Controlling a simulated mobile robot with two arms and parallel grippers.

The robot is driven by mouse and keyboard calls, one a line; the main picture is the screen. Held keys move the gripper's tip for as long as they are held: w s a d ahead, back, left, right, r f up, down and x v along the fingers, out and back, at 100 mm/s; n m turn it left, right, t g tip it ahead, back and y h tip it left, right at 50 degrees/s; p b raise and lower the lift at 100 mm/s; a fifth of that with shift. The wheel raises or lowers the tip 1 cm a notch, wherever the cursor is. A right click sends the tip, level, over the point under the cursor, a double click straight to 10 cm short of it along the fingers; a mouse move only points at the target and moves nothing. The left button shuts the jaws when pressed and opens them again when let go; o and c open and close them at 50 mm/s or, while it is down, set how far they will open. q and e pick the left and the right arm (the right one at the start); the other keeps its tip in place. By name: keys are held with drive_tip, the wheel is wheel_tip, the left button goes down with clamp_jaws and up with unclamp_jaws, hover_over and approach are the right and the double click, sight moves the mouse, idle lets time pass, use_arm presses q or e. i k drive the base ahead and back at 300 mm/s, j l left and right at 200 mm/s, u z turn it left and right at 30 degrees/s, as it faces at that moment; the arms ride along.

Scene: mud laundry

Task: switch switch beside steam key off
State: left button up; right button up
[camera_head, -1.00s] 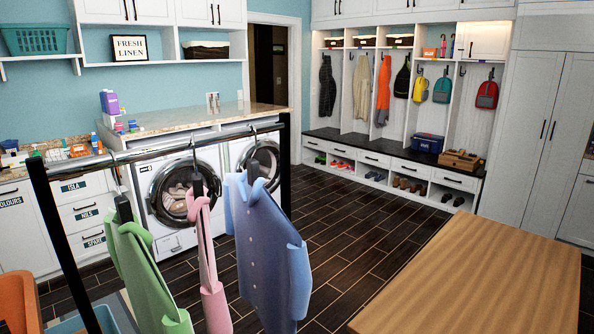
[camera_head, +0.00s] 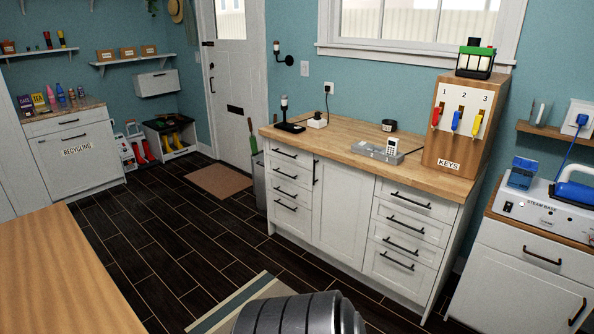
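A white unit labelled STEAM BASE (camera_head: 544,200) stands on a small cabinet at the right edge, with a blue iron (camera_head: 577,192) on it, partly cut off. A small dark switch-like part (camera_head: 508,206) shows on its front left; its position is too small to tell. A white wall socket (camera_head: 577,116) with a blue plug and cord is above it. A wooden KEYS box (camera_head: 462,122) holds a red key tag (camera_head: 436,116), a blue one (camera_head: 456,122) and a yellow one (camera_head: 477,125). No tag reading steam is legible. Neither gripper is in view.
A wooden counter (camera_head: 345,143) over white drawers holds the KEYS box and small devices. A white wall plate (camera_head: 305,68) is beside a wall lamp. A wooden table (camera_head: 65,275) is at lower left. Dark floor (camera_head: 190,240) between is clear. My grey arm part shows at the bottom.

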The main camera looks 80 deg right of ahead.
sight(507, 205)
drive_tip(key=z, duration=4.35)
drive_tip(key=i, duration=0.7)
drive_tip(key=i+l+u, duration=0.1)
drive_tip(key=i, duration=0.6)
drive_tip(key=i+l, duration=0.15)
drive_tip(key=i, duration=0.55)
drive_tip(key=i+l+u, duration=0.15)
drive_tip(key=i, duration=0.55)
